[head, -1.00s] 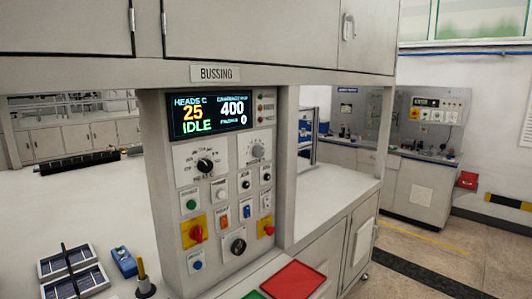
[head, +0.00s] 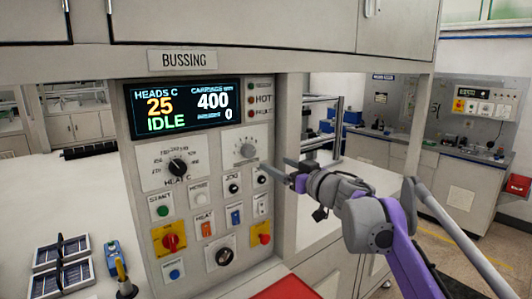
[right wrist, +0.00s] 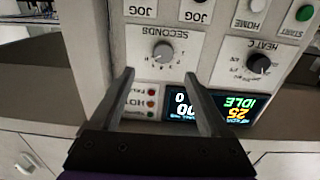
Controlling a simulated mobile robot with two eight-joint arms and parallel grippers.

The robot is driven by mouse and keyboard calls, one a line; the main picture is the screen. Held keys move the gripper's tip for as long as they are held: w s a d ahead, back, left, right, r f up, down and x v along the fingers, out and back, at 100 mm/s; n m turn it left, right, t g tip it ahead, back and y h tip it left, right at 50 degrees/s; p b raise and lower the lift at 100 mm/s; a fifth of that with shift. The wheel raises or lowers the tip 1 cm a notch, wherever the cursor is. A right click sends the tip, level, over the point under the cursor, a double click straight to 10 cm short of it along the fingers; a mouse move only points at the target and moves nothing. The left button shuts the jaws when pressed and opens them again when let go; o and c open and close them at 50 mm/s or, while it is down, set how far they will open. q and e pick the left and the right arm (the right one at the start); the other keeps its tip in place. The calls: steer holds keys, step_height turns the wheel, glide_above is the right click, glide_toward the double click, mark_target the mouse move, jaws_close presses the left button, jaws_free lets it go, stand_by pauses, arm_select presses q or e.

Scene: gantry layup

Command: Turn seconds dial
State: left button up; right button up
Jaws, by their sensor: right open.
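The seconds dial (head: 247,150) is a grey knob on a white plate, at the upper right of the control panel (head: 150,215). In the right wrist view the dial (right wrist: 163,52) appears upside down under the label SECONDS, slightly beyond the fingertips and roughly centred between them. My right gripper (head: 275,174) reaches in from the right in the head view, in front of the panel and just right of and below the dial. In the right wrist view the gripper (right wrist: 159,73) is open and empty, its fingers apart from the knob. My left gripper is not in view.
The black HEAT C dial (head: 178,167) is left of the seconds dial. Jog switches (head: 232,187) sit below it. A red emergency-type knob (head: 172,241) on yellow is lower left. A red tray (head: 288,289) lies below.

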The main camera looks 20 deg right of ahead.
mark_target(251, 153)
steer(key=x, duration=0.3)
steer(key=p+x, duration=0.1)
steer(key=x, duration=0.3)
steer(key=p+x, duration=0.1)
steer(key=x, duration=0.3)
steer(key=shift+s+a+r, duration=0.1)
steer(key=shift+a, duration=0.2)
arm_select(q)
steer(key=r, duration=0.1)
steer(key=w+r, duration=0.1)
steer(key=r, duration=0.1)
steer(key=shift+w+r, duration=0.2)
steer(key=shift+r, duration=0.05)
arm_select(e)
jaws_close()
